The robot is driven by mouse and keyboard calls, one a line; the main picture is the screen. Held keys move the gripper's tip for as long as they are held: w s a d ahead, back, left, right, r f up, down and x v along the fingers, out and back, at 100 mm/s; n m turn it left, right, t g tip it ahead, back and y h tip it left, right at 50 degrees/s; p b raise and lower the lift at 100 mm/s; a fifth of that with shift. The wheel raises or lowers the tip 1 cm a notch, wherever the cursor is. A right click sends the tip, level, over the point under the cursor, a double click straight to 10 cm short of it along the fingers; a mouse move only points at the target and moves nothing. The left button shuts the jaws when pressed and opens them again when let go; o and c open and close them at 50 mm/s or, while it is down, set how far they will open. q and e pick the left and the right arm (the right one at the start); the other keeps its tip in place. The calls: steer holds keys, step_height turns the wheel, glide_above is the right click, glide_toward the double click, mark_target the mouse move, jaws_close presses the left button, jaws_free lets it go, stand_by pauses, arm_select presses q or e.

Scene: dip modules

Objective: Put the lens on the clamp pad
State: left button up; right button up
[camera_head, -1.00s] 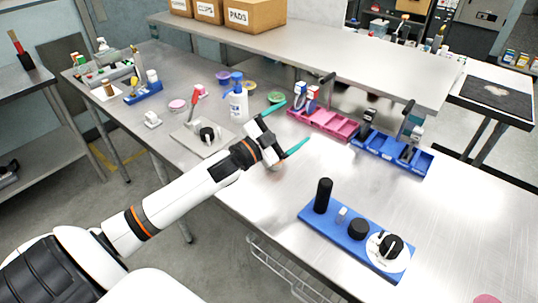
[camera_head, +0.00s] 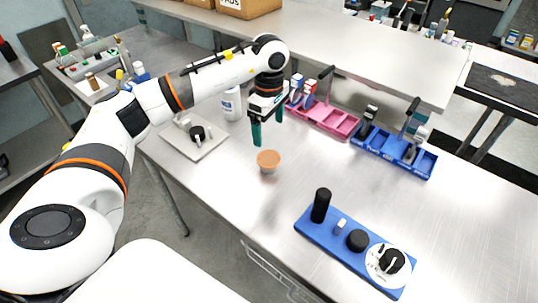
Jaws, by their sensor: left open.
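A small round piece with an orange-brown top and a pale lower part (camera_head: 268,160) stands on the metal table; it may be the lens, but I cannot tell for sure. My left gripper (camera_head: 267,130) points down just above and behind it, its teal fingers apart and empty. A grey plate (camera_head: 207,147) with a black knob and a pale lever lies to the left, partly behind my arm; I cannot tell whether it carries the clamp pad. My right gripper is not in view.
A blue base (camera_head: 325,238) with a black post, black knob and white dial stands at front right. A pink bin (camera_head: 335,124) and a blue bin (camera_head: 393,158) line the back. A white bottle (camera_head: 231,104) stands behind the plate. The table's middle is clear.

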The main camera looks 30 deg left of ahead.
arm_select(q)
steer(key=p, duration=0.1)
glide_above(269, 157)
step_height(269, 157, down, 5)
steer(key=shift+r, duration=0.15)
step_height(269, 157, down, 5)
steer(key=p, duration=0.3)
steer(key=shift+s+d+r, duration=0.1)
steer(key=shift+s, duration=0.05)
steer(key=shift+f, duration=0.3)
steer(key=c, duration=1.1)
steer(key=shift+c, duration=0.2)
steer(key=shift+r, duration=0.15)
